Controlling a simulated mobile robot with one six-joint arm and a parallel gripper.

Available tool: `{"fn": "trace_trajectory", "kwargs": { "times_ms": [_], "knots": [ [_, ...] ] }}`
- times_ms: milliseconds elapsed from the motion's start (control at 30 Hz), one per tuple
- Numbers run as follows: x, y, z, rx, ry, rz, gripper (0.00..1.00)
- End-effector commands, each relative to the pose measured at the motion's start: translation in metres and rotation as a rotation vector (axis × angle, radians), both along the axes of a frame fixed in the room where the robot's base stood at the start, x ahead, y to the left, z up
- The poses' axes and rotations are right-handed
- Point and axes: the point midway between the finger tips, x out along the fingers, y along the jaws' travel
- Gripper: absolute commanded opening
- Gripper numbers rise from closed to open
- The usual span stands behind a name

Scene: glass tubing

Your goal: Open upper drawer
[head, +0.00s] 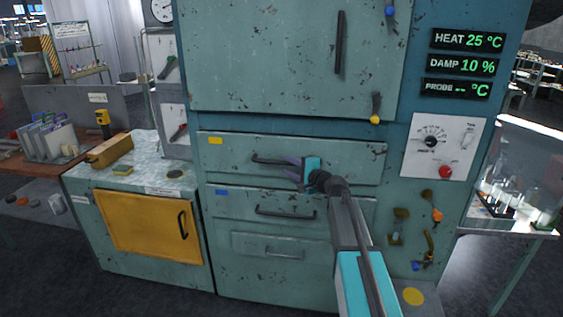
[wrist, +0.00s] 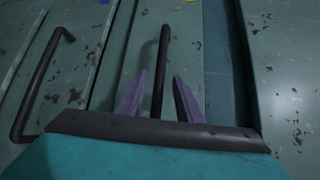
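The upper drawer (head: 350,164) is a worn green-grey front with a yellow label and looks shut in the cabinet. Its dark bar handle (head: 265,159) shows left of my gripper (head: 287,167) in the head view; the gripper hides the handle's right part. In the wrist view the handle (wrist: 165,45) runs up the picture between the two purple fingers of my gripper (wrist: 160,76). The fingers are apart, one on each side of the bar, with gaps showing. I cannot tell how deep the bar sits between them.
The lower drawer (head: 345,208), with a blue label and its own handle (head: 285,212), is just below; that handle also shows at left in the wrist view (wrist: 38,85). A smaller drawer (head: 255,245) is lower. A yellow-doored cabinet (head: 140,225) stands left. A control panel (head: 445,145) is right.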

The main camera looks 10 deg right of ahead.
Motion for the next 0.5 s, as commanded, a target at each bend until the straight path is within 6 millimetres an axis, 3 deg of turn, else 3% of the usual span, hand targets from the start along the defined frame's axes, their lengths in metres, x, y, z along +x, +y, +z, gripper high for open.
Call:
{"fn": "trace_trajectory", "kwargs": {
  "times_ms": [200,500],
  "knots": [
    [0.022,0.009,-0.002,-0.001,0.001,-0.002,0.32],
    [0.04,0.019,-0.006,0.0,0.0,-0.001,0.32]
  ]
}}
